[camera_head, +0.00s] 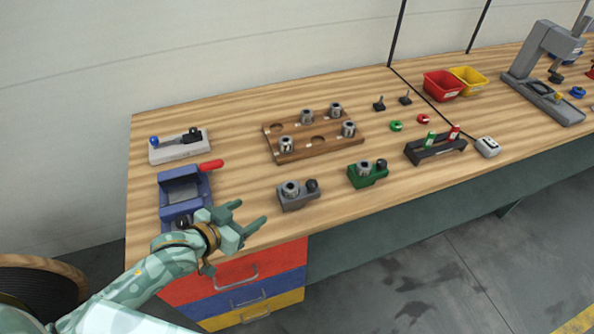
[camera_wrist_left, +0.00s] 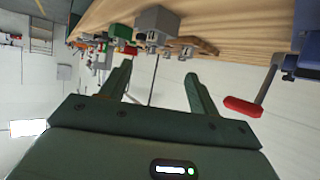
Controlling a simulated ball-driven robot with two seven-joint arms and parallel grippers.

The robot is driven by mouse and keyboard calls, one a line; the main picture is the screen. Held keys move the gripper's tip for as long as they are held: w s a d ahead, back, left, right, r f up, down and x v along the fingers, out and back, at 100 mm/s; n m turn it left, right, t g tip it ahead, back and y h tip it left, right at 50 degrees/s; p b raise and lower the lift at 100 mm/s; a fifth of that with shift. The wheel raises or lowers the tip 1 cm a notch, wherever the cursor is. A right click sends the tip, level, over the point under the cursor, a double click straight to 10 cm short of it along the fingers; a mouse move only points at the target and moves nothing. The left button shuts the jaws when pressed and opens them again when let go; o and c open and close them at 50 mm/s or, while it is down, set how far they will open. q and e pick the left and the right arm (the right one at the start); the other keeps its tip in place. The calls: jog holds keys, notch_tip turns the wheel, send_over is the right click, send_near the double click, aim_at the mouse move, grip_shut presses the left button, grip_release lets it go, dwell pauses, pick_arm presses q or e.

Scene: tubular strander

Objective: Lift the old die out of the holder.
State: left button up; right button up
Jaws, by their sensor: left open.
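A grey holder block (camera_head: 299,203) stands near the front edge of the bench, with a silver ring-shaped die (camera_head: 291,188) in its top and a dark knob beside it. A green holder block (camera_head: 369,178) to its right carries a similar silver die (camera_head: 366,167). I cannot tell from a label which die is the old one. My left gripper (camera_head: 250,212) is open and empty, left of the grey holder and apart from it, by the bench's front edge. In the left wrist view the open fingers (camera_wrist_left: 156,76) have nothing between them; the grey block (camera_wrist_left: 157,22) shows beyond them.
A wooden rack (camera_head: 300,151) with several silver dies stands behind the holders. A blue device with a red handle (camera_head: 211,164) stands left, close to my arm. A black tray (camera_head: 436,152) is at the right. Bare wood lies between the blue device and rack.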

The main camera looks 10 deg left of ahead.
pick_arm(q)
jog(key=b, duration=0.2)
send_near(288, 188)
jog(key=x, duration=0.3)
jog(key=shift+a+f, duration=0.15)
jog(key=shift+f, duration=0.2)
jog(key=shift+w+d+f+b, duration=0.15)
jog(key=shift+w+d+b, duration=0.1)
jog(key=shift+w+b, duration=0.15)
jog(key=b+x, duration=0.1)
jog(key=x, duration=0.4)
jog(key=shift+w+d, duration=0.15)
jog(key=shift+d, duration=0.05)
pick_arm(e)
jog(key=f, duration=0.1)
jog(key=s+f, duration=0.2)
jog(key=f, duration=0.1)
jog(key=shift+a+f, duration=0.1)
jog(key=shift+a, duration=0.1)
pick_arm(q)
jog(key=shift+r, duration=0.2)
grip_shut()
